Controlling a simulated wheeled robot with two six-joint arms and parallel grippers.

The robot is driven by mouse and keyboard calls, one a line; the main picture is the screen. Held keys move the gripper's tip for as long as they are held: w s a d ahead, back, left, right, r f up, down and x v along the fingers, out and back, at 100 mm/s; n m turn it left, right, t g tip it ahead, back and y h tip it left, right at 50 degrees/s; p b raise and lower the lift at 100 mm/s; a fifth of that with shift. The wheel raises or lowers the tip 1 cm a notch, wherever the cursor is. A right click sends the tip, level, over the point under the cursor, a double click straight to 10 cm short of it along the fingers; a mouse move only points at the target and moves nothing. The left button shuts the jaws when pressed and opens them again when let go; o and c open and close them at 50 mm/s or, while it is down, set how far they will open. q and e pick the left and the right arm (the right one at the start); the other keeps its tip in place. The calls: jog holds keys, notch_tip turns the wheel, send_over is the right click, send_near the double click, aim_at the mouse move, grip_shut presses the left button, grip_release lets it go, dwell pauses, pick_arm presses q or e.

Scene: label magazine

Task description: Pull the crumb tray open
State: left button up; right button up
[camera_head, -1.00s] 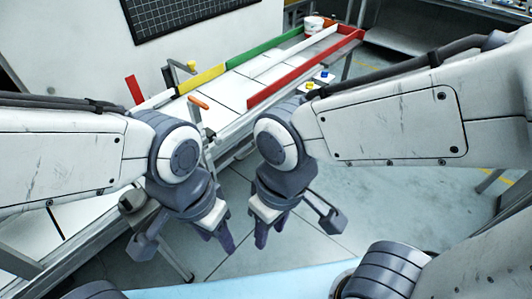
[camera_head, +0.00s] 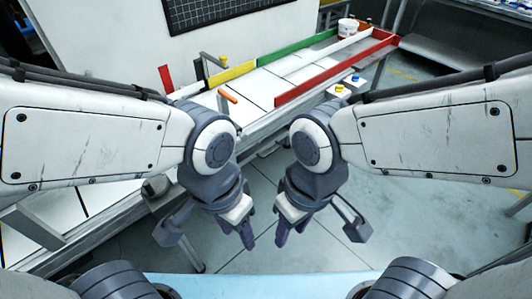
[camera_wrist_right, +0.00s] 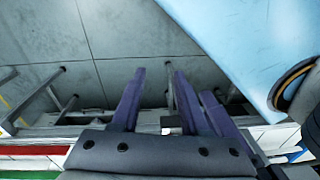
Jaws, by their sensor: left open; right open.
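No crumb tray can be clearly picked out in either view. My left gripper (camera_head: 248,240) hangs open and empty over the floor, in front of the long white bench (camera_head: 250,90). My right gripper (camera_head: 283,237) hangs beside it to the right, also empty over the floor. In the right wrist view my right gripper (camera_wrist_right: 155,75) shows purple fingers spread apart with nothing between them. Neither gripper touches the bench. The bench's underside is partly hidden by my arms.
The bench carries a yellow guide (camera_head: 232,73), a green guide (camera_head: 285,51) and a red guide (camera_head: 335,75). An orange handle (camera_head: 228,96) sticks up near its front edge. A box with yellow and blue knobs (camera_head: 347,85) sits at the front.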

jog(key=w+d+f+m+t+b, duration=0.15)
jog(key=w+f+b, duration=0.25)
jog(key=f+b, duration=0.65)
jog(key=w+d+f+m+b, duration=0.2)
jog(key=w+d+f+b, duration=0.1)
jog(key=f+b, duration=0.75)
jog(key=w+d+f+m+t+b, duration=0.15)
jog(key=w+f+b, duration=0.25)
jog(key=f+b, duration=0.65)
jog(key=m+t+h+b, duration=0.2)
jog(key=m+t+b, duration=0.9)
jog(key=m+t, duration=0.8)
send_near(272, 151)
jog(key=shift+w+d+r+m+g+b, duration=0.1)
jog(key=shift+w+r+m+g+b, duration=0.45)
jog(key=shift+w, duration=1.05)
jog(key=shift+w+r+m+g+b, duration=0.35)
jog(key=shift+w+m+b, duration=0.3)
jog(key=shift+w, duration=0.95)
jog(key=shift+w+d+r+m+g+b, duration=0.1)
jog(key=shift+w+r+m+g+b, duration=0.5)
jog(key=shift+w, duration=1)
jog(key=shift+f, duration=0.1)
